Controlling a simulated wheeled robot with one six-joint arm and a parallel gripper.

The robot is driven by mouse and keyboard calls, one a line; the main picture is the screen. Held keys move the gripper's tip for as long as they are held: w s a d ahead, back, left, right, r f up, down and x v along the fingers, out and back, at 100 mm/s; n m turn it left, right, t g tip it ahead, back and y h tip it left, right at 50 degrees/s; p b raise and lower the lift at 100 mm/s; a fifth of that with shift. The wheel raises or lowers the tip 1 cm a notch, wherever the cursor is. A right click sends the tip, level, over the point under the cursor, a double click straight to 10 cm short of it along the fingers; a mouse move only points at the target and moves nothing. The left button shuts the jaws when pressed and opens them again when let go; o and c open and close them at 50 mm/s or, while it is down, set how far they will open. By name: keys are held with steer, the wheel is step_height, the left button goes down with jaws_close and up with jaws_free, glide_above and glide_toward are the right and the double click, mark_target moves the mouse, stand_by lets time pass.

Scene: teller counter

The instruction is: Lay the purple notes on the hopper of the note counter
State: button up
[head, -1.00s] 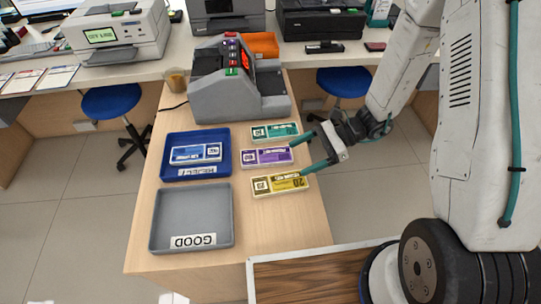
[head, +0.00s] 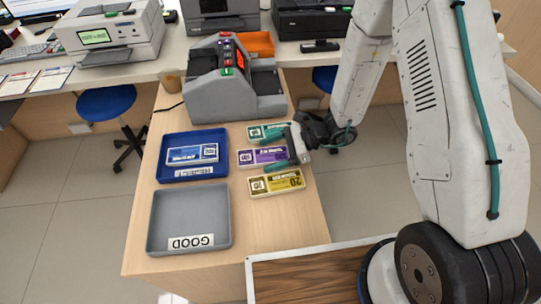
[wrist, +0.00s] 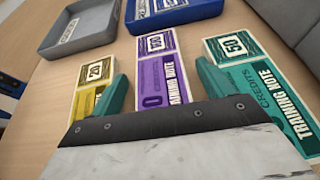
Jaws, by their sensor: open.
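The purple notes (head: 259,156) lie flat on the counter between the green notes and the yellow notes. In the wrist view the purple notes (wrist: 165,75) run lengthwise between my two fingers. My gripper (head: 271,150) is open and empty, its green fingertips on either side of the purple notes; in the wrist view its fingers (wrist: 162,85) show too. I cannot tell if they touch anything. The grey note counter (head: 232,90) stands behind the notes, with its hopper at the top partly shown.
The green notes (head: 257,131) and yellow notes (head: 277,182) lie close on either side. A blue tray (head: 194,136) holding blue notes and an empty grey GOOD tray (head: 189,218) stand to the left. An orange tray (head: 260,43) is behind the note counter.

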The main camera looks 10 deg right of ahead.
steer(key=c, duration=1.2)
steer(key=shift+r, duration=0.1)
